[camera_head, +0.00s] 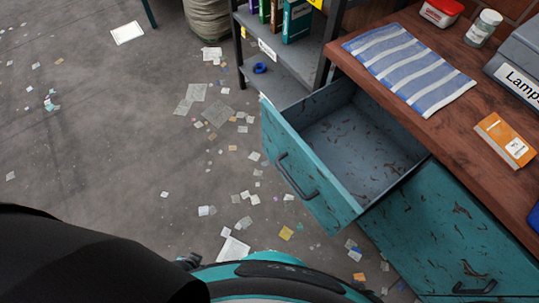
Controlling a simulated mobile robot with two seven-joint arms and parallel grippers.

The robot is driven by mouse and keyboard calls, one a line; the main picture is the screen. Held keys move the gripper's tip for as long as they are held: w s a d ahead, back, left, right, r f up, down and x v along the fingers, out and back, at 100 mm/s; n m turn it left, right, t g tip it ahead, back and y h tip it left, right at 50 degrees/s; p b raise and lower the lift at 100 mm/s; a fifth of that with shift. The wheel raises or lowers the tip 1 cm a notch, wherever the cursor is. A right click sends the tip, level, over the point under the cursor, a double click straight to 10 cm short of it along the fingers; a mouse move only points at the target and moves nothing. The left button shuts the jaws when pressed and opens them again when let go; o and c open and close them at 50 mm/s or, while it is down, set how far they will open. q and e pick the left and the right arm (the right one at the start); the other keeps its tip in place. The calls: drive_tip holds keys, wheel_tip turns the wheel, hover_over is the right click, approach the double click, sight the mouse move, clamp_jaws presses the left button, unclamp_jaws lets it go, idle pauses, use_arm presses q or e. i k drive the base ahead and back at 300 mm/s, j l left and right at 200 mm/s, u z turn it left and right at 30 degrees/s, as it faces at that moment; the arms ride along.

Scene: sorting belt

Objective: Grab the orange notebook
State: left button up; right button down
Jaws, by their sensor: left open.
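The orange notebook (505,140), orange with a white label, lies flat on the brown wooden desktop at the right. My left arm comes in as a large black shape at the lower left. A small dark part of my left gripper (188,262) shows just past it, low in the view and mostly hidden. It is open and far from the notebook, with the drawer between them. My right gripper is not in view.
An empty teal drawer (312,205) stands pulled out below the desktop (428,118). A striped cloth (408,68), a jar (483,28), a red-lidded tub (441,11) and a grey "Lamps" box (518,62) crowd the desktop. Paper scraps litter the floor; a shelf (275,72) stands behind.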

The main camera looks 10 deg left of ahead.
sight(509, 145)
drive_tip(key=l+z, duration=0.15)
drive_tip(key=z, duration=1.35)
